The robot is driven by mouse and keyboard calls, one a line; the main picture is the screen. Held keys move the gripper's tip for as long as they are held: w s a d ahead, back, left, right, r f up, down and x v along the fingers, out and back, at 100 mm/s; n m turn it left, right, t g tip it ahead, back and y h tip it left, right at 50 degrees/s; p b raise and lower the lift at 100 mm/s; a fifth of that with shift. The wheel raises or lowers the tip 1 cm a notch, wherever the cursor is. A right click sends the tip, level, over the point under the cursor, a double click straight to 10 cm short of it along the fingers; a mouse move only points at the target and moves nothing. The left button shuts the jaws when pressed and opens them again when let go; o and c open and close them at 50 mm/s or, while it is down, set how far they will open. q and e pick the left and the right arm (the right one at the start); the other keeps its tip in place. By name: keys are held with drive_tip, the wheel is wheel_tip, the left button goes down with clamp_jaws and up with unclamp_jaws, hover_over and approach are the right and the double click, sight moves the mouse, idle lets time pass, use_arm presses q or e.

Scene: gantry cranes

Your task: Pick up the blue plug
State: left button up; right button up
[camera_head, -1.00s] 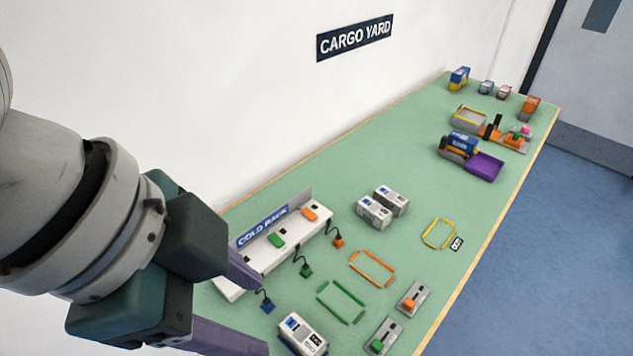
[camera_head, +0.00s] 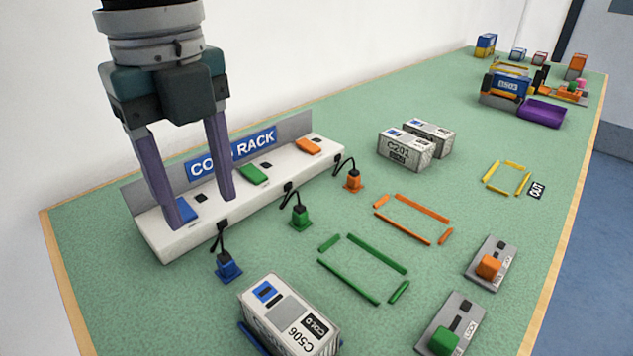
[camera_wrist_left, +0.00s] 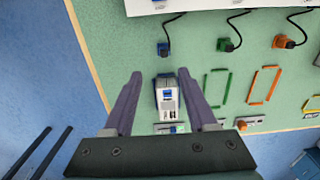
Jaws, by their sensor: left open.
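The blue plug (camera_head: 228,267) stands on the green table in front of the cold rack, with a black cable running up to the rack. The wrist view shows it (camera_wrist_left: 163,49) beyond the fingertips, roughly in line with the gap between them. My left gripper (camera_head: 204,210) is open and empty, its two purple fingers pointing down. In the head view the fingers overlap the left end of the rack, up and left of the plug. In the wrist view the gripper (camera_wrist_left: 160,74) is apart from the plug. My right gripper is not seen.
The white cold rack (camera_head: 290,170) stands behind the plug. A grey-white container (camera_head: 290,315) stands close in front of it. A green plug (camera_head: 299,215) and an orange plug (camera_head: 353,181) stand to the right. Green and orange outlines lie on clear table beyond.

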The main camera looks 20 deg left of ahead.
sight(223, 255)
use_arm(q)
drive_tip(key=f+b, duration=0.1)
drive_tip(key=f, duration=0.2)
drive_tip(key=f+b, duration=0.1)
drive_tip(key=f, duration=0.2)
drive_tip(key=f+b, duration=0.1)
drive_tip(key=f, duration=0.3)
drive_tip(key=shift+w, duration=0.35)
drive_tip(key=shift+r, duration=0.1)
clamp_jaws()
